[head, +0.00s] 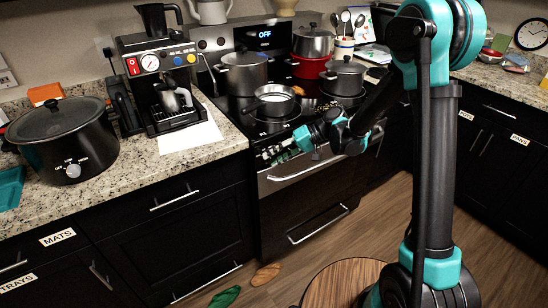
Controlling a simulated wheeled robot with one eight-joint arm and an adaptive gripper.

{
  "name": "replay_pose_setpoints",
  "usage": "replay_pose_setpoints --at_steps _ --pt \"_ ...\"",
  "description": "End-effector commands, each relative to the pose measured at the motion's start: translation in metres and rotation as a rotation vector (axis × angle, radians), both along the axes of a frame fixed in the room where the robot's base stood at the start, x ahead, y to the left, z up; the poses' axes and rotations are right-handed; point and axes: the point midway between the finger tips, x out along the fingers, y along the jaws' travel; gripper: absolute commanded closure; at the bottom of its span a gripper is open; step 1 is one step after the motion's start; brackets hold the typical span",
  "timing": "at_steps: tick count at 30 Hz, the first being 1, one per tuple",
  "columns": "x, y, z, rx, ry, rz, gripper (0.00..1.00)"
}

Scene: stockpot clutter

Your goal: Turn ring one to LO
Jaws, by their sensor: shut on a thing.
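The black stove (245,110) stands in the middle of the head view, with several pots on its top. My gripper (272,154) is at the left end of the stove's front control edge. It is shut on what appears to be a stove knob there, which the fingers mostly hide. I cannot read the knob's setting or see its pointer. Small white marks on the front edge are too small to read. The back panel display (264,35) reads OFF.
A small pan (273,100) sits on the front left ring. A grey pot (243,72), a red pot (310,68) and another pot (343,76) stand around it. A coffee machine (155,80) and slow cooker (65,140) are on the left counter. Floor before the stove is mostly clear.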

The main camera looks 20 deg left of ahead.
Motion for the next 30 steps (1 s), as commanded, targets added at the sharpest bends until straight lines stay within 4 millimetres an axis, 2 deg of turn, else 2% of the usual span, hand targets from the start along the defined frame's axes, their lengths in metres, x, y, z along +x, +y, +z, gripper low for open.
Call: replay_pose_setpoints --at_steps 15,16,20,21,30 --pt "0.0006 -0.0006 -0.0012 0.011 0.016 -0.002 0.95" --pt "0.0006 -0.0006 -0.0012 0.011 0.016 -0.002 0.64" --pt "0.0005 -0.0005 -0.0011 0.012 0.015 -0.001 0.48" --pt "0.0005 -0.0005 -0.001 0.012 0.015 -0.001 0.45" --pt "0.0009 -0.0015 0.0002 0.012 0.016 -0.001 0.45"
